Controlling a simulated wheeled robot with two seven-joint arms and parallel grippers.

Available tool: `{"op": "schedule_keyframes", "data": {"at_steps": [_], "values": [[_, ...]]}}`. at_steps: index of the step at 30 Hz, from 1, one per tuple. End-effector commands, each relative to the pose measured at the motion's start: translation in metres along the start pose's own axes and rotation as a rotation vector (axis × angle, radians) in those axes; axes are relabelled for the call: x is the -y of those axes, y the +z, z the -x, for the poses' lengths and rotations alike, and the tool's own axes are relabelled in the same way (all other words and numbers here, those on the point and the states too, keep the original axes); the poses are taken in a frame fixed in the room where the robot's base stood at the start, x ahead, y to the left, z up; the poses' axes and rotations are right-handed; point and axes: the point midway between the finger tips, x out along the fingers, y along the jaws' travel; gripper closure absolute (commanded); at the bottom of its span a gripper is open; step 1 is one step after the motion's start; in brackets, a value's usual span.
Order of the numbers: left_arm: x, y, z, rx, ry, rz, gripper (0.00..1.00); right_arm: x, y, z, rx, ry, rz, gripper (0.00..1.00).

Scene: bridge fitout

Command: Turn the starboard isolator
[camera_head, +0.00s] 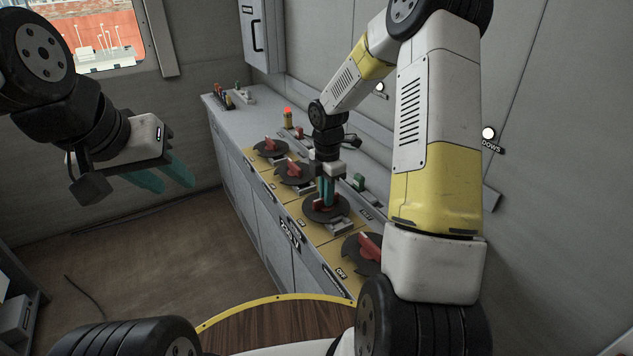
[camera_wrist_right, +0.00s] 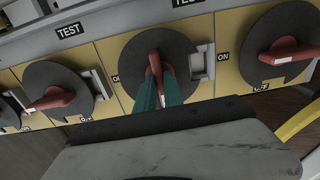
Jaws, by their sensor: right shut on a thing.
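Several isolators, each a dark round disc with a red handle, stand in a row on yellow panels along the console. My right gripper (camera_head: 327,192) is over the third disc from the far end (camera_head: 316,211), pointing down. In the right wrist view its teal fingers (camera_wrist_right: 158,90) are shut on that isolator's red handle (camera_wrist_right: 154,62), which lies roughly upright in the picture on its disc (camera_wrist_right: 132,63). "TEST" and "ON" labels are around it. Which isolator is the starboard one cannot be read. My left gripper (camera_head: 166,176) is open and empty, in the air left of the console.
Neighbouring isolators (camera_head: 294,174) and (camera_head: 363,252) flank the held one; in the wrist view their handles (camera_wrist_right: 290,52) lie more sideways. A grey cabinet (camera_head: 262,35) hangs at the back wall. The floor (camera_head: 150,260) left of the console is mostly clear.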

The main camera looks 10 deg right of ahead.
Motion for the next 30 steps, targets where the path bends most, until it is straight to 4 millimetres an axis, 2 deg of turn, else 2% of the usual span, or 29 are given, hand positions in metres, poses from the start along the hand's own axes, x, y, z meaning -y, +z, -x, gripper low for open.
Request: {"op": "schedule_keyframes", "data": {"at_steps": [2,3,6,17,20,30], "values": [[0.000,0.000,0.000,0.000,0.000,0.000,0.64,-0.002,0.001,0.001,0.003,0.005,0.003,1.00],[0.000,0.000,0.000,0.000,0.000,0.000,0.64,-0.002,0.001,0.001,0.003,0.005,0.003,0.86],[0.000,0.000,0.000,0.000,0.000,0.000,0.64,-0.001,0.001,0.001,0.002,0.004,0.003,0.67],[0.000,0.000,0.000,0.000,0.000,0.000,0.64,-0.001,0.001,0.003,0.002,0.002,0.001,0.66],[0.000,0.000,0.000,0.000,0.000,0.000,0.64,-0.001,0.001,0.014,0.003,0.004,0.000,0.66],[0.000,0.000,0.000,0.000,0.000,0.000,0.64,-0.002,0.001,0.069,0.003,0.006,0.001,0.66]]}}
